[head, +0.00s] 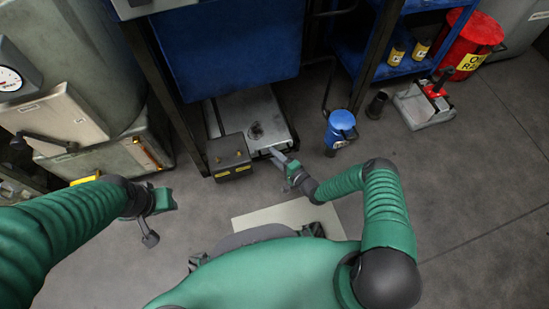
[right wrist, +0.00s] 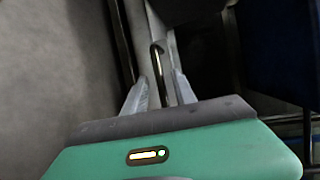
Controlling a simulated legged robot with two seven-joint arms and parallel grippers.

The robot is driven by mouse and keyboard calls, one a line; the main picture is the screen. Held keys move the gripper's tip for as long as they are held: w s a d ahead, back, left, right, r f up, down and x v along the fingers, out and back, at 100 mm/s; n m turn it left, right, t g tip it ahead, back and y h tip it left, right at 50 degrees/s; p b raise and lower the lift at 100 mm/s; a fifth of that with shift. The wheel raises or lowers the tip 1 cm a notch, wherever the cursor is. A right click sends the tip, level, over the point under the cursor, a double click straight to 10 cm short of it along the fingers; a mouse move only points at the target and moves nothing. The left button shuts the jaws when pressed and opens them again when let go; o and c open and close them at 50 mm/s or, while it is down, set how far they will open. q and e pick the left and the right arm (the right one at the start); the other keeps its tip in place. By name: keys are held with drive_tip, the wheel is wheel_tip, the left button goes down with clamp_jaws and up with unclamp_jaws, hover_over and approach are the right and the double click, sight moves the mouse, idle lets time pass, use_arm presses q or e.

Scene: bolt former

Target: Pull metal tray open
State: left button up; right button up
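The metal tray (head: 262,101) is a flat grey pan with a dark stain, low on the floor under the blue cabinet. My right gripper (head: 280,154) is at the tray's front edge, right of the middle. In the right wrist view, the right gripper (right wrist: 161,91) has its fingers apart. A thin curved metal handle (right wrist: 158,62) lies between them, and I see a gap at the fingers. My left gripper (head: 152,220) hangs at the left over the floor, away from the tray; its finger opening is unclear.
A blue-topped canister (head: 341,130) stands right of the tray. A red bin (head: 470,45) is at the upper right. The floor at right is mostly clear.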

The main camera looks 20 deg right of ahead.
drive_tip(key=shift+c, duration=0.4)
clamp_jaws()
idle(1.0)
